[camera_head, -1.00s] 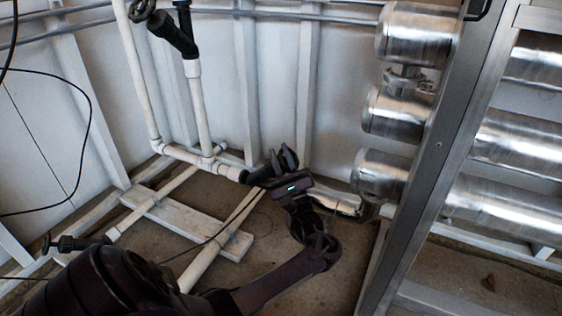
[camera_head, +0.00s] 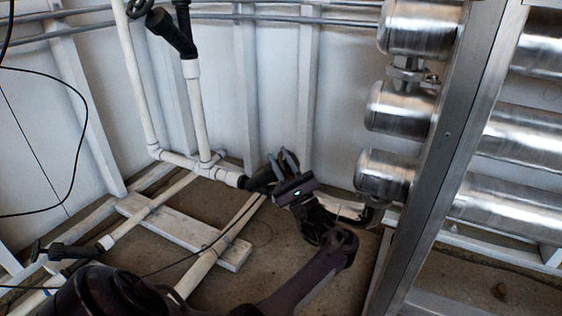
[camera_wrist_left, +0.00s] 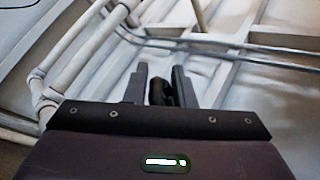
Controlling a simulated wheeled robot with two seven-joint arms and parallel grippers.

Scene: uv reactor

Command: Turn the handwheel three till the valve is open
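My left gripper (camera_head: 286,160) is at the end of my dark arm, low by the back wall, beside a black valve body (camera_head: 260,182) on a white pipe. In the left wrist view the two fingers (camera_wrist_left: 160,80) stand apart, with a dark part (camera_wrist_left: 160,94), apparently the valve's handwheel, showing between them. Whether the fingers touch it I cannot tell. The handwheel is mostly hidden behind the gripper in the head view. Two more black handwheels show, one at the top left (camera_head: 138,8) and one at the lower left (camera_head: 37,250). My right gripper is out of view.
Shiny steel cylinders (camera_head: 400,108) and an upright metal frame post (camera_head: 440,160) stand right of my left arm. White pipes (camera_head: 200,130) rise at the left. A pale plank (camera_head: 180,232) lies on the floor. A black cable hangs at the left.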

